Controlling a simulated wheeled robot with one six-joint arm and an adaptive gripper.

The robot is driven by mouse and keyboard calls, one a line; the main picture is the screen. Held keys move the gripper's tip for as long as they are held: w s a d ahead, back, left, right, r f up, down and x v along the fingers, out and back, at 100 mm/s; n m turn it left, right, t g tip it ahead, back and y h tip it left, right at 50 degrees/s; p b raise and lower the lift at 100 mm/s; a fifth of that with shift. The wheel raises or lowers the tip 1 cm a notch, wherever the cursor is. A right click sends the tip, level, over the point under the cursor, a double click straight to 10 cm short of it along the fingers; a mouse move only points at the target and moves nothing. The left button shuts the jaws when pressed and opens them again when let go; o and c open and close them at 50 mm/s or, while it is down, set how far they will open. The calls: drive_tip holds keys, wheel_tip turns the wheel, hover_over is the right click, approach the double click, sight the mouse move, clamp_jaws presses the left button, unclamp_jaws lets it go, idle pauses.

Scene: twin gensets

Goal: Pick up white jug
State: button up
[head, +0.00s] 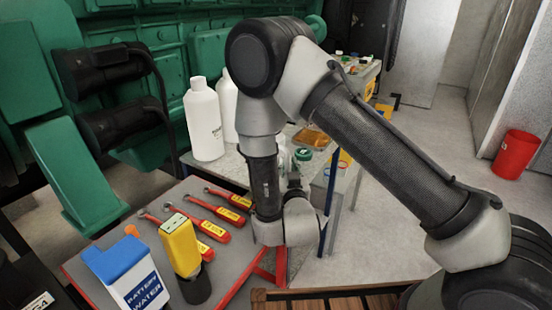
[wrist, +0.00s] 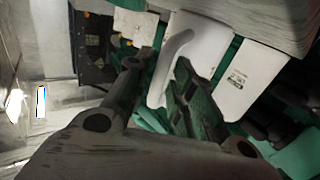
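The white jug (wrist: 208,42) shows in the wrist view with its looped handle turned toward my gripper (wrist: 162,66). My gripper is open, with one finger on each side of the lower handle in the picture. I cannot tell whether the fingers touch it or how far off it is. In the head view, a white container (head: 228,108), likely the jug, stands on a bench and is mostly hidden by my arm. My gripper (head: 294,178) is largely hidden there behind my wrist.
A labelled white bottle (head: 205,122) stands beside the jug, also in the wrist view (wrist: 246,78). A green-capped bottle (head: 303,155) is near my gripper. A nearer table holds red-handled tools (head: 212,228), a yellow device (head: 180,245) and a battery water container (head: 130,275). Green machinery (head: 200,45) stands behind.

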drive_tip(key=shift+w+a, duration=0.1)
drive_tip(key=shift+w, duration=1)
drive_tip(key=shift+c, duration=0.2)
clamp_jaws()
drive_tip(key=shift+r, duration=0.15)
